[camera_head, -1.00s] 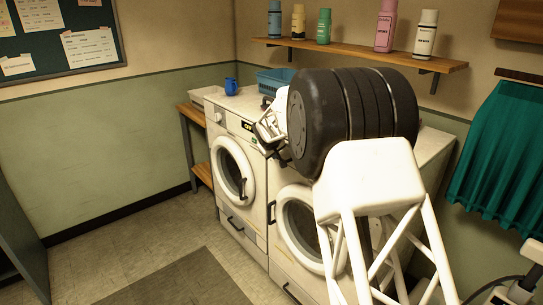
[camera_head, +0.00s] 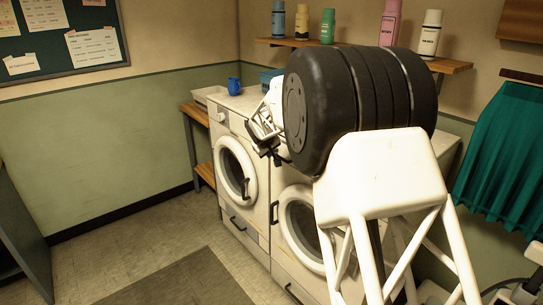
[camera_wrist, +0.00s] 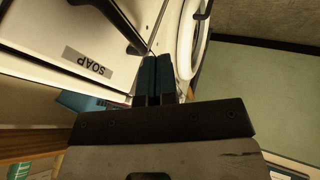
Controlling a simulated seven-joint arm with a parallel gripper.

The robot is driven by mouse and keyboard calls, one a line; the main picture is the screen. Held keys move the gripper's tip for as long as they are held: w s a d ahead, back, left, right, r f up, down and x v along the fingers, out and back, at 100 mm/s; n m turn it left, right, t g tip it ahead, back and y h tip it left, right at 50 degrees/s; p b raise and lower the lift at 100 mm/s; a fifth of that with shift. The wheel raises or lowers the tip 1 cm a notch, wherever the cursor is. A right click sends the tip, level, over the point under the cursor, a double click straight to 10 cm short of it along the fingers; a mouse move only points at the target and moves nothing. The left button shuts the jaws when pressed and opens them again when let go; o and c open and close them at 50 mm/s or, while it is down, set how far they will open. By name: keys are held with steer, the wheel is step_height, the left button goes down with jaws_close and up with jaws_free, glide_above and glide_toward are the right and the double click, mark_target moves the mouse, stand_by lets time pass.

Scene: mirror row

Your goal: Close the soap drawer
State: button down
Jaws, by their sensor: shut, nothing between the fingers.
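The soap drawer (camera_wrist: 70,38) shows in the wrist view as a white front with a grey SOAP label and a black bar handle (camera_wrist: 115,22). My gripper (camera_wrist: 156,66) is shut and empty, its two dark blue fingers side by side. In that view the fingers lie just right of the label and handle, close to an edge of the white panel; I cannot tell whether they touch it. In the head view my gripper (camera_head: 270,150) is by the upper front of the washers, and my arm hides much of that area. How far the drawer stands out is unclear.
The left washer (camera_head: 238,165) has a round door and a lower drawer handle. The right washer's door (camera_head: 298,225) is partly behind my arm. A blue mug (camera_head: 234,86) and a blue basket (camera_head: 268,76) stand on top. A bottle shelf (camera_head: 290,42) is above.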

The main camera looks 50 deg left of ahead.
steer(key=v, duration=0.7)
steer(key=shift+s+r, duration=0.2)
steer(key=shift+r, duration=0.05)
steer(key=shift+d, duration=0.15)
stand_by(0.4)
